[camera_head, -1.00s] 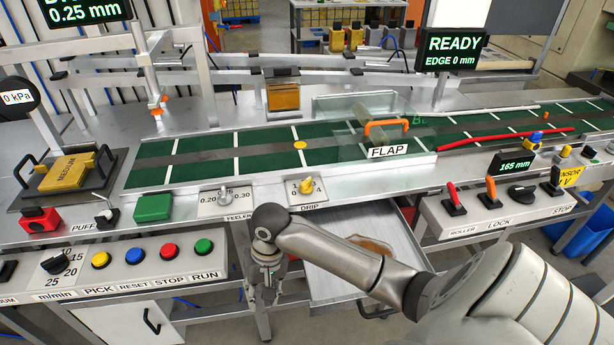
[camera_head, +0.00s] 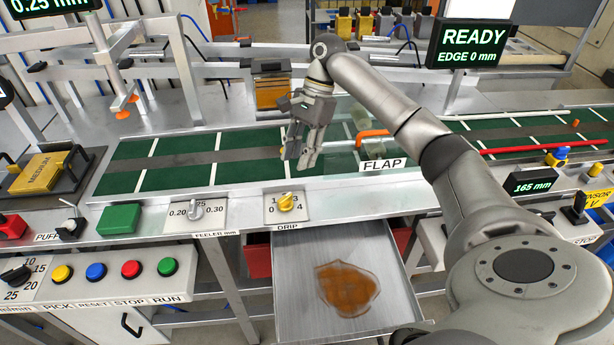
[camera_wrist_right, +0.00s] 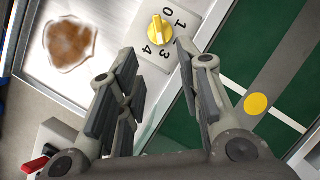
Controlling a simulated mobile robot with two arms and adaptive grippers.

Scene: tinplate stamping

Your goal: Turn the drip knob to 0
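The yellow drip knob (camera_head: 286,203) sits on a small white dial plate (camera_head: 272,217) marked with numbers, above the DRIP label. It also shows in the right wrist view (camera_wrist_right: 157,30), with 0, 1, 3 and 4 readable on the plate around it. I cannot tell for sure which number it points at. My right gripper (camera_head: 296,163) hangs above and behind the knob, over the green belt, fingers pointing down. Its fingers are apart and empty, and they do not touch the knob; the wrist view shows the gap between them (camera_wrist_right: 150,80). My left gripper is out of view.
The feeler knob (camera_head: 195,210) is left of the drip plate. An open metal tray (camera_head: 300,270) with a brown puddle (camera_head: 346,288) lies below. The orange-handled flap (camera_head: 372,138) stands just right of my gripper. The green belt (camera_head: 240,168) runs behind.

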